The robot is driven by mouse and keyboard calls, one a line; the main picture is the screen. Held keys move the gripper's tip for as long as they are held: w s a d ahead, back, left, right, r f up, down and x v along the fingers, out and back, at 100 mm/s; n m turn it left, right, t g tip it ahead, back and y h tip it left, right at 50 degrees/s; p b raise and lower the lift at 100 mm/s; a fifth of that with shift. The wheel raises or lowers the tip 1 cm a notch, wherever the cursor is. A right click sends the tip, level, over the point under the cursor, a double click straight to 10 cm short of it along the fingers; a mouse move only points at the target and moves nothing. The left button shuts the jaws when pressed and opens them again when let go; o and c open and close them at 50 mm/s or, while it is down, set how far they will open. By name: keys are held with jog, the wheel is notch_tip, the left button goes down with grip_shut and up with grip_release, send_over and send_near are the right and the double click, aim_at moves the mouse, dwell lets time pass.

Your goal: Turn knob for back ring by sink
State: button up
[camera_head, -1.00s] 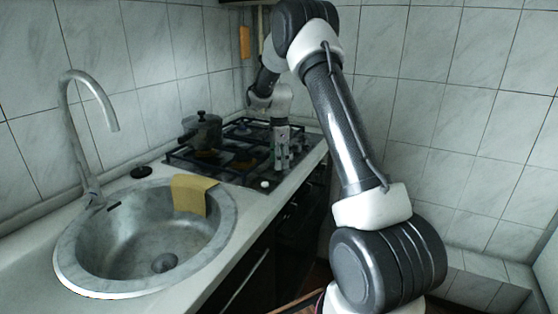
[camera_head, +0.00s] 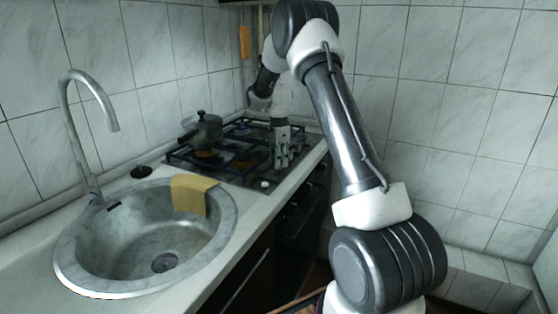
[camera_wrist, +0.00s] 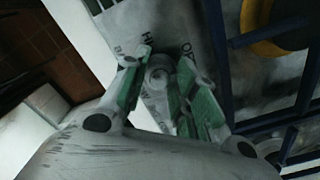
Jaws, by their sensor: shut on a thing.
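The gas hob (camera_head: 235,178) has a dark top with black grates, beside the sink. My gripper (camera_head: 282,162) points down at the hob's front strip. In the wrist view my gripper (camera_wrist: 157,82) has its green-padded fingers closed around a small round grey knob (camera_wrist: 158,76). Printed letters show on the panel beside it. This knob is hidden by the fingers in the head view. A separate pale knob (camera_head: 264,184) stands free on the strip, nearer the sink. A lidded metal pot (camera_head: 205,130) stands on the back ring by the sink.
A round sink (camera_head: 140,245) with a tall tap (camera_head: 92,130) is at the left. A yellow cloth (camera_head: 192,194) hangs over its rim. Dark grate bars and a brassy burner (camera_wrist: 272,40) lie close to my fingers. Tiled walls bound the back and right.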

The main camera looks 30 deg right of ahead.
jog(key=n, duration=0.8)
jog(key=shift+n, duration=0.4)
jog(key=n, duration=0.4)
jog(key=shift+n, duration=0.3)
jog(key=n, duration=1.2)
jog(key=shift+n, duration=0.3)
jog(key=n, duration=0.4)
jog(key=shift+n, duration=2.2)
